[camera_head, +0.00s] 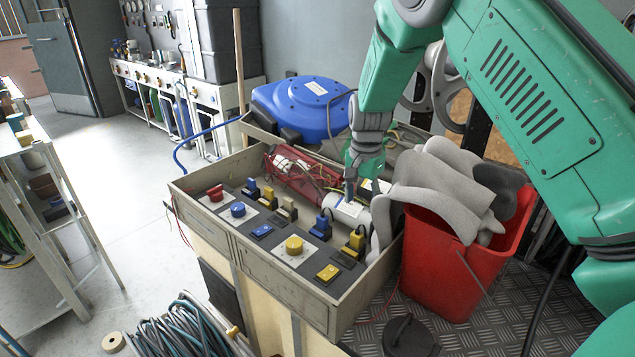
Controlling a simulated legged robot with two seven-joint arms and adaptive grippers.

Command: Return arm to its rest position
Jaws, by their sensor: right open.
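My right arm comes in from the right, green with grey joints. My right gripper (350,183) points down over the back right part of the control box (205,213). It is open, and its fingertips are small and partly hidden. They are close to a white cylinder (347,211) in the box; I cannot tell whether they touch it. Colored buttons and switches, such as a yellow button (294,244) and a blue button (238,209), sit on the box's front panel. My left gripper is not in view.
A red bucket (440,262) with grey cloths (437,185) stands right of the box. A blue hose reel (303,105) sits behind it. A coiled hose (182,332) lies at the front. A shelf (45,215) stands at the left, with open floor between.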

